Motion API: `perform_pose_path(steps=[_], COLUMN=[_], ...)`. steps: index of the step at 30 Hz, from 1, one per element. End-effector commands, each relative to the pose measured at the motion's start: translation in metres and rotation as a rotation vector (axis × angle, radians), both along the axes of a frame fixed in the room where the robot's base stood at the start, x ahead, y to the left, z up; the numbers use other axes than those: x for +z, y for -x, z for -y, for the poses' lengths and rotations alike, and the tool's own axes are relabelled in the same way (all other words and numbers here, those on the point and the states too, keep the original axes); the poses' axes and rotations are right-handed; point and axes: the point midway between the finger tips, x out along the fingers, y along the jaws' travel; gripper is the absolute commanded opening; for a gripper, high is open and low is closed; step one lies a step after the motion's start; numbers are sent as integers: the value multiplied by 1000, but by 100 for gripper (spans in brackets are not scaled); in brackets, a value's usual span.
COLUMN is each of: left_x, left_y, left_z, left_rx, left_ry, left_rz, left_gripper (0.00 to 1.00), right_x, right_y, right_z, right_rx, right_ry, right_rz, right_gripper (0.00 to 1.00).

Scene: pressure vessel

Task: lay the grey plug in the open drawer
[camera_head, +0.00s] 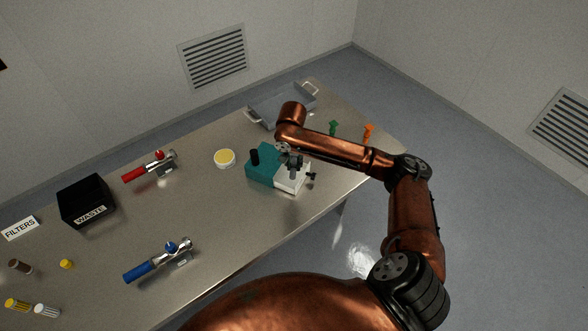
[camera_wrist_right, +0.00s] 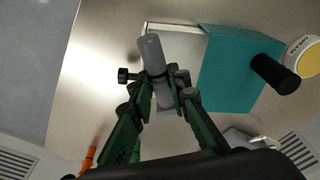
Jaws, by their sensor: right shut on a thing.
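The grey plug (camera_wrist_right: 152,55) is between the fingers of my right gripper (camera_wrist_right: 168,92), which is shut on it. The plug also shows in the head view (camera_head: 295,173), over the open white drawer (camera_head: 287,186). The drawer extends from the teal box (camera_head: 260,166); part of its rim shows in the right wrist view (camera_wrist_right: 175,27). My right gripper (camera_head: 293,160) reaches down over the drawer. Whether the plug touches the drawer floor I cannot tell. My left gripper is not in view.
A black handle (camera_head: 255,157) stands up from the teal box, and a dark knob (camera_head: 312,176) is on the drawer front. A yellow-topped round container (camera_head: 225,158) is left of the box. A grey tray (camera_head: 270,108), green peg (camera_head: 333,128) and orange peg (camera_head: 369,131) are behind.

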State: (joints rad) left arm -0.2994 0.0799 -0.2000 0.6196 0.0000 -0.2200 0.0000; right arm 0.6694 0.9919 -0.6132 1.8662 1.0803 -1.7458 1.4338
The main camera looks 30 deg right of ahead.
Motion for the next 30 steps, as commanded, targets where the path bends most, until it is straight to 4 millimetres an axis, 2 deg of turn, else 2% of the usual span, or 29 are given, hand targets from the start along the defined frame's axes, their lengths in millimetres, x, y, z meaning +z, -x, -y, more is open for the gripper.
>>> perform_pose_path(steps=[3, 7, 13, 19, 30], left_x=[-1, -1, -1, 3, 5], left_y=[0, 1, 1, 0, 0], left_z=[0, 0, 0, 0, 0], left_rx=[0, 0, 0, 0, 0], left_ry=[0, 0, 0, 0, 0], left_rz=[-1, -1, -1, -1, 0], left_gripper=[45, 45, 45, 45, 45], right_x=[-21, -33, -42, -69, -75], right_y=[-13, -21, -28, -28, -28], right_z=[10, 15, 20, 21, 20], right_rx=[-2, 0, 1, 1, 2], right_ry=[2, 0, 1, 1, 1], right_rz=[-2, -1, -2, -2, -1], right_gripper=[0, 0, 0, 0, 0])
